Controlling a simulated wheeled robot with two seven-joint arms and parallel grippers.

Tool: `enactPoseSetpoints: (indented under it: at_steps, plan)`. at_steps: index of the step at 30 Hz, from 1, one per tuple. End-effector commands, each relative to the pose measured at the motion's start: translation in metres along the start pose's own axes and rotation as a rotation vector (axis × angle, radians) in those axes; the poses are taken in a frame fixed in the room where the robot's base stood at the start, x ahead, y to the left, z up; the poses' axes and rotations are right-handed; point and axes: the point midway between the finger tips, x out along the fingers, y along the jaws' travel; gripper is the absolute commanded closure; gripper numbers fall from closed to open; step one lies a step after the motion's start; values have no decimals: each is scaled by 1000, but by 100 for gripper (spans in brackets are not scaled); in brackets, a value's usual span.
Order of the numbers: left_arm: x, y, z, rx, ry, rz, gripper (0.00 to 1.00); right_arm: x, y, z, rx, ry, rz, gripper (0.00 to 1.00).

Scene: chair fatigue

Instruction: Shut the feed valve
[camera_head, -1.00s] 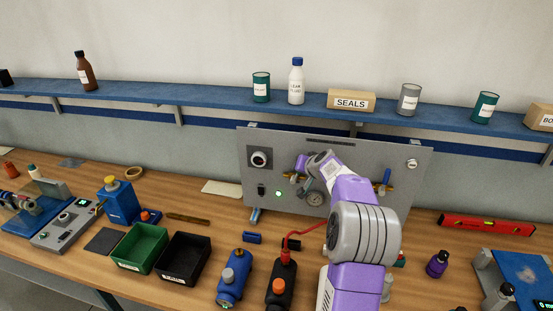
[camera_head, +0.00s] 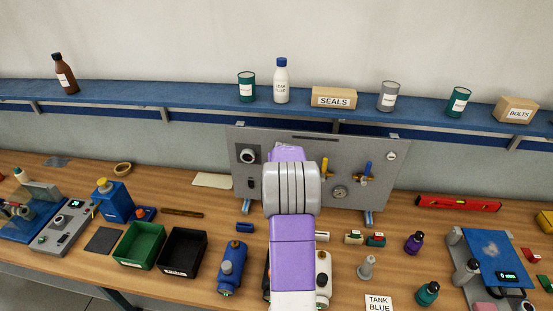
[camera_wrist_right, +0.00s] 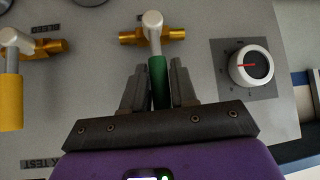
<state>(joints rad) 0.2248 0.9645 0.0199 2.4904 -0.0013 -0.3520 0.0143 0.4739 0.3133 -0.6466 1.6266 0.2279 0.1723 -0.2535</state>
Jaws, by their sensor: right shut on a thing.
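In the right wrist view, which is upside down, my right gripper (camera_wrist_right: 158,68) is shut on a green lever handle (camera_wrist_right: 158,88). The handle joins a brass valve (camera_wrist_right: 152,36) on the grey panel (camera_head: 350,142). The lever is in line with the fingers and across the brass pipe. A yellow-handled valve (camera_wrist_right: 11,95) is beside it, near a label that reads BLEED. I cannot see a feed label. My left gripper is not in view.
A white dial knob (camera_wrist_right: 251,66) with a red pointer is close to the gripper's right in the wrist view. Black (camera_head: 182,270) and green (camera_head: 120,259) bins and several bottles stand on the bench in front.

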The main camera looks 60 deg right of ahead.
Motion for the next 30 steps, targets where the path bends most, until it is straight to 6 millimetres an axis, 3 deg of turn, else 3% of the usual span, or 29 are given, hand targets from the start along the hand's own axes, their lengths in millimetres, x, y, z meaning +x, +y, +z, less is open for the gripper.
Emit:
enactPoseSetpoints:
  at_steps: [9, 10, 14, 23, 30]
  plan:
    - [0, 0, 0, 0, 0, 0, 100, 1, -1, 1, -6, -3, -1, 100]
    - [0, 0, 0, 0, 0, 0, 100, 1, -1, 1, -6, -3, -1, 70]
    - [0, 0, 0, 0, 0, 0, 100, 0, -1, 1, -5, -2, -1, 52]
    - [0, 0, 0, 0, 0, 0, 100, -1, -1, 0, -4, -1, -2, 52]
    - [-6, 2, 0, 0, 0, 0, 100, -22, -3, -2, -5, 0, -5, 52]
